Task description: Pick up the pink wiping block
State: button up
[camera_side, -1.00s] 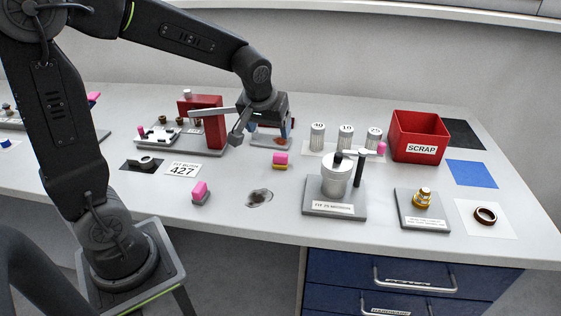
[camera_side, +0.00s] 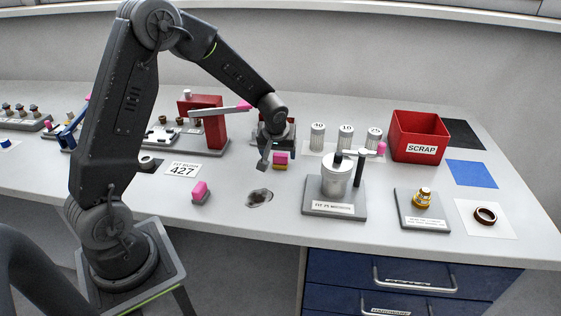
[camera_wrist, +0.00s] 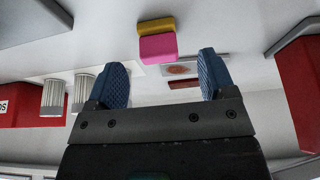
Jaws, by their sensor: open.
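A pink block with a yellow base (camera_side: 281,159) stands on the table in the side view, just right of my gripper (camera_side: 267,150). It also shows in the wrist view (camera_wrist: 158,47), ahead of and between my two blue finger pads (camera_wrist: 164,76). My gripper is open and empty, and the block is apart from the pads. A second pink block, on a grey base (camera_side: 200,193), sits nearer the table's front edge at the left. In the side view one finger is seen clearly; the other is mostly hidden.
A red fixture (camera_side: 209,118) stands behind left. White canisters (camera_side: 318,136), a mandrel stand (camera_side: 335,193) and the red SCRAP bin (camera_side: 418,139) are to the right. The table around the yellow-based block is mostly clear.

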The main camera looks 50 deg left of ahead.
aim_at(280, 155)
jog(key=x, duration=0.5)
jog(key=shift+w+a+r, duration=0.1)
jog(key=shift+w+a, duration=0.05)
jog(key=shift+w, duration=0.15)
jog(key=c, duration=1)
jog(key=shift+r, duration=5.05)
